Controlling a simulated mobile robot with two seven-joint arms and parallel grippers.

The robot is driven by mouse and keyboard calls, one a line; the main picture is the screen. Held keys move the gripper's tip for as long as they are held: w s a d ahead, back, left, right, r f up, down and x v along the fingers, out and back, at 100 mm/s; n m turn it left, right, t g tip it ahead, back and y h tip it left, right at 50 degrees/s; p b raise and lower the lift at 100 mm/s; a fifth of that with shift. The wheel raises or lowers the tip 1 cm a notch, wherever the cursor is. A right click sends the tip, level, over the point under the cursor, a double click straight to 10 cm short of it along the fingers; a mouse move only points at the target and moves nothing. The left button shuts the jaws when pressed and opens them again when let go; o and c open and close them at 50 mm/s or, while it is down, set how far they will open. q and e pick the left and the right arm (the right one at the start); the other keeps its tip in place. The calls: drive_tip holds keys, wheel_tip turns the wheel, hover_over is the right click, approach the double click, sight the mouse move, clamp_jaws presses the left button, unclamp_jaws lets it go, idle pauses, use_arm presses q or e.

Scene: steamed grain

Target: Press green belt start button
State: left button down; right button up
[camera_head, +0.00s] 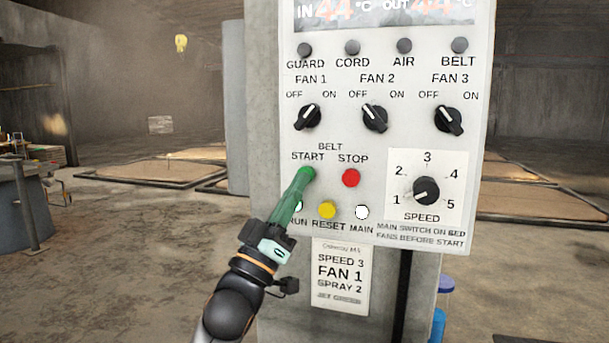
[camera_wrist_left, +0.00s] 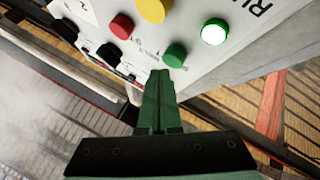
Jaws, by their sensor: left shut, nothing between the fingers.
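The green belt START button (camera_head: 307,173) is on the front of a light control panel (camera_head: 390,140), left of the red STOP button (camera_head: 351,178). My left gripper (camera_head: 304,178) is shut and empty, its green fingertips at the START button in the head view and covering part of it. In the left wrist view, the green button (camera_wrist_left: 174,56) shows just beyond the fingertips (camera_wrist_left: 160,76). I cannot tell whether they touch it. The RUN lamp (camera_wrist_left: 214,32) glows white with a green rim. My right gripper is not in view.
A yellow RESET button (camera_head: 327,210) and a white MAIN lamp (camera_head: 362,212) sit below. Three fan switches and a speed dial (camera_head: 426,191) are on the same panel. A paper card (camera_head: 340,277) hangs under it. A blue object (camera_head: 438,325) stands behind on the right.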

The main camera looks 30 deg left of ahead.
use_arm(q)
drive_tip(key=shift+s+y, duration=0.15)
drive_tip(key=shift+y, duration=0.15)
drive_tip(key=shift+s+d, duration=0.2)
drive_tip(key=shift+s, duration=0.6)
drive_tip(key=shift+s+d, duration=0.2)
drive_tip(key=shift+s, duration=0.65)
drive_tip(key=shift+s+d, duration=0.2)
drive_tip(key=shift+s, duration=0.6)
drive_tip(key=shift+a, duration=0.1)
